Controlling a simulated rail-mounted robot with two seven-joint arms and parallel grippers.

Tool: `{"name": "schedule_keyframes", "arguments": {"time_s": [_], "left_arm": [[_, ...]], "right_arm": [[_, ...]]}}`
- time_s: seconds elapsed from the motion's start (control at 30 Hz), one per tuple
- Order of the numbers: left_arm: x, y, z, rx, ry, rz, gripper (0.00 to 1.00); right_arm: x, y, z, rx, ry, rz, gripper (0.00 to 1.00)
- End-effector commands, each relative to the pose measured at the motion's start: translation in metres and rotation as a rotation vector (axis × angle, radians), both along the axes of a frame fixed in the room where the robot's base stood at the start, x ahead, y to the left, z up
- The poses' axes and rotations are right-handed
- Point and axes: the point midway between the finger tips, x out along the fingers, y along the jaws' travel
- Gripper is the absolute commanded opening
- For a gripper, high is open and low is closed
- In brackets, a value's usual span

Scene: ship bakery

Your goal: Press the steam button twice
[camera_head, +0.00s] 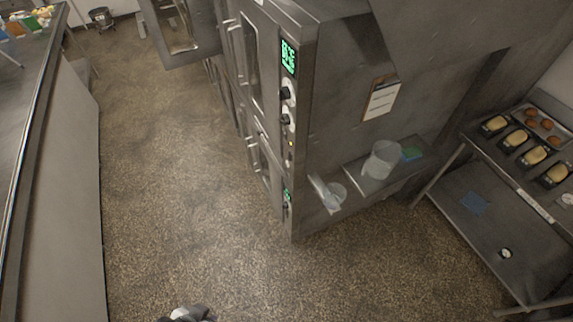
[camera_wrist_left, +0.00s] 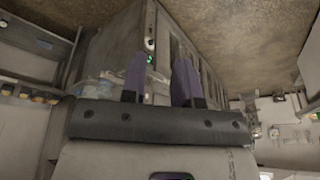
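The steel oven's narrow control panel (camera_head: 288,110) is in the middle of the head view. It has a lit green display (camera_head: 288,57), two dark knobs below it and a small yellowish spot (camera_head: 291,143) under them. The picture is too small to tell which control is the steam button. In the left wrist view, my left gripper (camera_wrist_left: 158,85) is open and empty, its two purple-grey fingers apart. The oven's panel (camera_wrist_left: 149,38) shows beyond the fingertips, with a gap between. My right gripper is not in view.
An oven door (camera_head: 180,30) stands open at the top. A side shelf (camera_head: 345,190) on the oven holds a clear jug (camera_head: 382,160). A rack (camera_head: 480,150) with loaf tins is at right, a long counter (camera_head: 50,180) at left. The floor between is clear.

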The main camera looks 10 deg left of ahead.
Motion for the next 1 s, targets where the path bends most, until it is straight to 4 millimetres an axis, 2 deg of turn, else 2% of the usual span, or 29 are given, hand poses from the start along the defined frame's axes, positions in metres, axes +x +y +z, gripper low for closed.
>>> {"name": "schedule_keyframes", "arguments": {"time_s": [0.03,0.3,1.0], "left_arm": [[0.0000,-0.0001,0.0000,0.000,0.000,0.000,0.23],[0.0001,-0.0012,0.0000,-0.004,0.000,0.003,0.00],[0.0001,-0.0011,0.0001,-0.004,0.000,0.002,0.00]], "right_arm": [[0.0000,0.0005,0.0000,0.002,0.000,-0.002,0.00],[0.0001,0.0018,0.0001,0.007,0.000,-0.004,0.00],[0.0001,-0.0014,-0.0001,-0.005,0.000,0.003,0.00]]}}
